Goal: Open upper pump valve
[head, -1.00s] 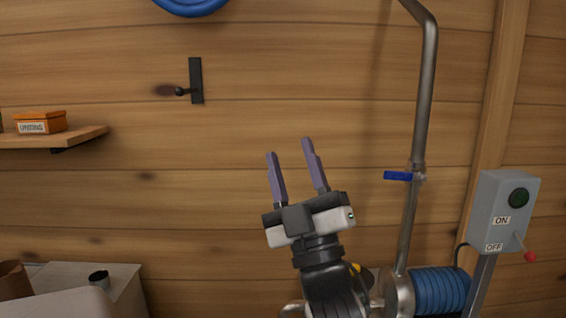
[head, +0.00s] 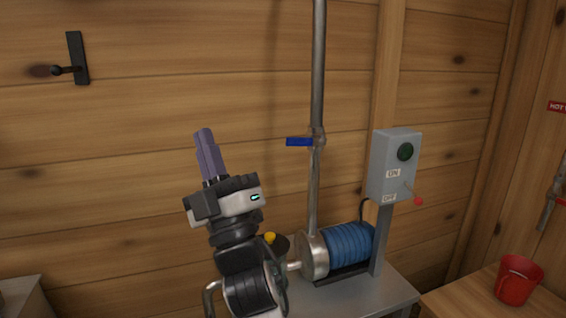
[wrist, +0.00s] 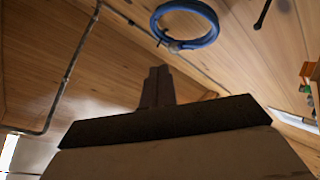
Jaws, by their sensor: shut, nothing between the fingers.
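The upper pump valve has a blue lever handle (head: 299,142) and sits on the vertical metal pipe (head: 318,75) above the pump in the head view. The lever points left, crosswise to the pipe. My gripper (head: 204,132) is to the left of the lever, pointing up, with its fingers together and nothing between them. It is apart from the lever. In the wrist view my closed fingers (wrist: 157,75) point up toward the ceiling. The wrist view shows a metal pipe (wrist: 75,60) at the left, but no blue lever.
The pump with its blue motor (head: 348,243) stands on a metal table below the pipe. A grey switch box (head: 391,165) with a red-tipped lever is right of the pipe. A red bucket (head: 518,281) is at lower right. A blue coiled hose (wrist: 187,20) hangs overhead.

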